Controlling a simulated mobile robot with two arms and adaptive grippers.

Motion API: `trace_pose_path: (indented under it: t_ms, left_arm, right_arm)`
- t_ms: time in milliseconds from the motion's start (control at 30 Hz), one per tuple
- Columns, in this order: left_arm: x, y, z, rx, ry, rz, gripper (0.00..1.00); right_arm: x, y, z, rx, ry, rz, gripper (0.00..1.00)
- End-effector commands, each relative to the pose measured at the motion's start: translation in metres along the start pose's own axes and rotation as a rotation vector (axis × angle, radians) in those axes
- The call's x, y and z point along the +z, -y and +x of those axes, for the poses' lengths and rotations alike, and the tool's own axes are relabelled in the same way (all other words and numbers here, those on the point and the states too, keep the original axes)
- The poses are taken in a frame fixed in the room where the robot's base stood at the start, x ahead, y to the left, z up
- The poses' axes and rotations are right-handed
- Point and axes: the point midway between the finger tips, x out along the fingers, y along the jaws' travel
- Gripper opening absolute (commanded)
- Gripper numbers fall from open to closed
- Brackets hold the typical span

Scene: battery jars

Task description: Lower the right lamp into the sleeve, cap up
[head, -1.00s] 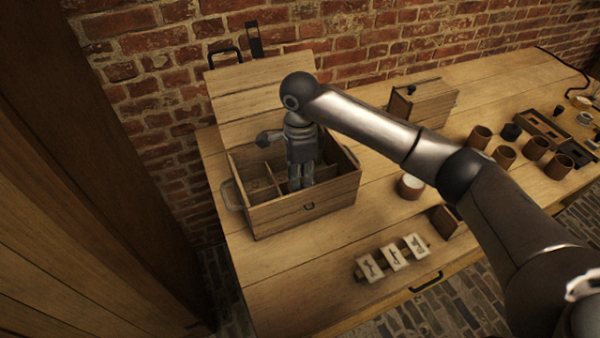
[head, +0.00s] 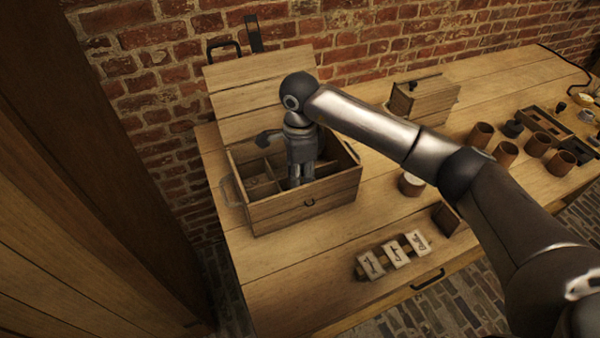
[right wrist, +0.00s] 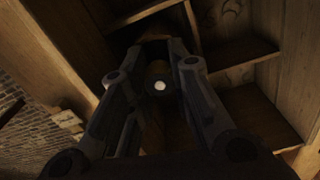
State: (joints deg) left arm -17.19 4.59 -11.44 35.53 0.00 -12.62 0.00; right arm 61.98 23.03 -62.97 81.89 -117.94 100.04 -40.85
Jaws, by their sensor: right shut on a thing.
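My right gripper (head: 298,180) points down inside the open wooden box (head: 320,208), which has several compartments. In the right wrist view the same gripper (right wrist: 158,62) is shut on a dark, roundish thing, the lamp (right wrist: 159,86), with a small bright spot on its end facing the camera. The lamp sits between the fingers, beside the wooden dividers (right wrist: 236,55). Its lower part is hidden and dark, so I cannot tell how deep it is in a sleeve. In the head view the fingers and box wall hide the lamp. My left gripper is not in view.
The box's raised lid (head: 255,90) leans toward the brick wall behind. A white-topped jar (head: 411,184), a small wooden chest (head: 424,98) and several brown cups (head: 507,153) stand to the right. The table's front left is clear.

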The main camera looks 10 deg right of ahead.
Motion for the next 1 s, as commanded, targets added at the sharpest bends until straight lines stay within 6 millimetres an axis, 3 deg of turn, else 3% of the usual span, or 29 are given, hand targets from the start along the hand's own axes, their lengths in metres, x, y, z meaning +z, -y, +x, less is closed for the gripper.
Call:
trace_pose_path:
  t_ms: [233, 267, 433, 800, 1000]
  left_arm:
    - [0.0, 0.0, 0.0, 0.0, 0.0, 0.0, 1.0]
    - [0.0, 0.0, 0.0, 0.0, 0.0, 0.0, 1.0]
    - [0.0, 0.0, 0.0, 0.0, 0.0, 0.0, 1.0]
    - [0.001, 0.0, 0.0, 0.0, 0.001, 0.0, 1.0]
    - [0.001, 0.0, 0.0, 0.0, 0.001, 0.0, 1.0]
  right_arm:
    - [0.0, 0.0, 0.0, 0.0, 0.0, 0.0, 0.0]
    - [0.0, 0.0, 0.0, 0.0, 0.0, 0.0, 0.23]
    - [0.0, 0.0, 0.0, 0.0, 0.0, 0.0, 0.44]
    - [0.0, 0.0, -0.001, 0.001, 0.0, -0.001, 0.44]
    - [0.0, 0.001, -0.027, -0.003, 0.0, -0.001, 0.44]
